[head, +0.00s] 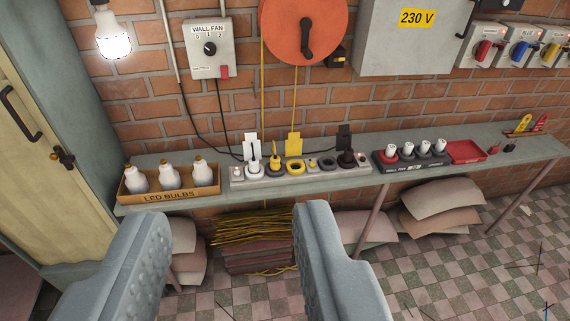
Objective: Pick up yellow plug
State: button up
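A small yellow plug (275,158) stands upright, seemingly in a dark-ringed socket of the grey power strip (240,182) on the wall shelf. To its right is a yellow socket ring (294,168), which looks empty, with a yellow tag (294,145) behind it. A white plug (254,166) stands to its left and a black plug (346,158) farther right on the strip. My gripper (235,215) is wide open and empty in the foreground, its two grey padded fingers well short of the shelf. The yellow plug appears between the fingers, toward the right one.
A box of light bulbs (170,193) stands left on the shelf (480,151). An orange reel (303,28) hangs above with yellow cord. Sacks lie below.

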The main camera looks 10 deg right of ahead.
aim_at(276, 166)
jog(key=z, duration=0.45)
jog(key=i, duration=1.95)
jog(key=u, duration=0.6)
